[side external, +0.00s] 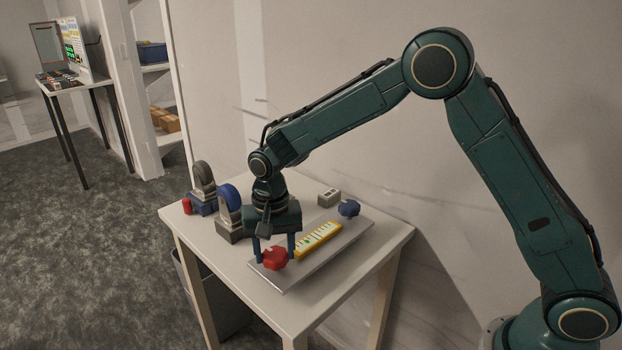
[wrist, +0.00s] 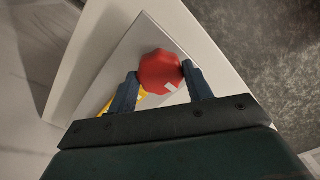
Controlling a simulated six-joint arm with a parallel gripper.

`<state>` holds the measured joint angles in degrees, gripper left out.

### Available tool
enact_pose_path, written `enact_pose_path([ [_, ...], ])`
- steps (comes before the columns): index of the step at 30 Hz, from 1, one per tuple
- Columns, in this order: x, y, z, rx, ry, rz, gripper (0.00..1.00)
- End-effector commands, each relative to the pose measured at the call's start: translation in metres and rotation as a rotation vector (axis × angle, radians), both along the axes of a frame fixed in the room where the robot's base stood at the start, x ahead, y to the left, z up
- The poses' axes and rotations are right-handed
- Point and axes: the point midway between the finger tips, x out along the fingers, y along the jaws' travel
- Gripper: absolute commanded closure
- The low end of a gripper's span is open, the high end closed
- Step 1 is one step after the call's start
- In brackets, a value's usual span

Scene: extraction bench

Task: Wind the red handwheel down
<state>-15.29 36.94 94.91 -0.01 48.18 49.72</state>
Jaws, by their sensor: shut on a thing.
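The red handwheel (side external: 275,259) sits at the front end of a grey metal plate (side external: 274,281) on the table. In the wrist view the red handwheel (wrist: 160,70) is between the two blue fingers, and a small pale mark shows on it. My gripper (side external: 274,250) points down over the wheel. In the wrist view my gripper (wrist: 160,80) is shut on the wheel, one finger on each side. The wheel's stem is hidden beneath it.
A yellow block with pale markings (side external: 318,240) lies on the plate beside the gripper. A blue handwheel (side external: 348,208) is at the plate's far end. A small grey box (side external: 328,197) stands behind. Blue and grey devices (side external: 229,208) stand left of my gripper. The table's front corner is clear.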

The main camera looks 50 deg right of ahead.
Motion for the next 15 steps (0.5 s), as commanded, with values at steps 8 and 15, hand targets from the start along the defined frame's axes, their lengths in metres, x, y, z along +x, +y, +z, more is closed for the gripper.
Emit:
enact_pose_path([
  [8, 0.0008, -0.0001, 0.001, 0.0, -0.004, -0.008, 0.73],
  [15, 0.0006, -0.0002, 0.0007, 0.0, -0.002, -0.006, 0.28],
])
